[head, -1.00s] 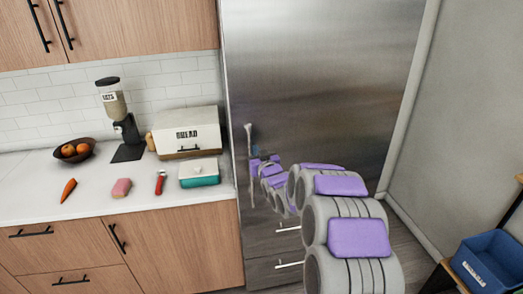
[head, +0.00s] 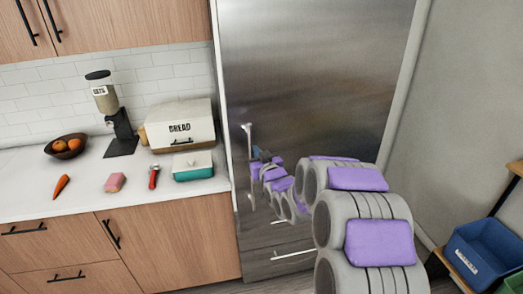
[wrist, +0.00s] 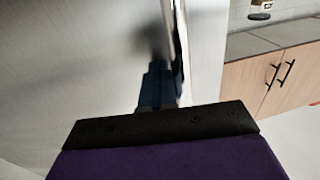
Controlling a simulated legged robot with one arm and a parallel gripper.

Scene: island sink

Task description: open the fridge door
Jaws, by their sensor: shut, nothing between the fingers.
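The fridge door (head: 315,75) is a tall brushed-steel panel that looks closed in the head view. Its vertical bar handle (head: 247,136) runs along the door's left edge. My gripper (head: 257,155) is at the handle's middle height, partly covering the bar. In the wrist view, the dark blue fingers of my gripper (wrist: 158,80) are shut and empty, close beside the handle (wrist: 169,22). Whether they touch the bar is unclear. The steel door surface (wrist: 75,65) fills the left of that view.
The counter (head: 80,192) left of the fridge holds a bread box (head: 180,127), a fruit bowl (head: 66,147) and a teal-sided dish (head: 193,168). A drawer handle (head: 292,255) is low on the fridge. A wall (head: 465,100) and blue bin (head: 487,250) stand right.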

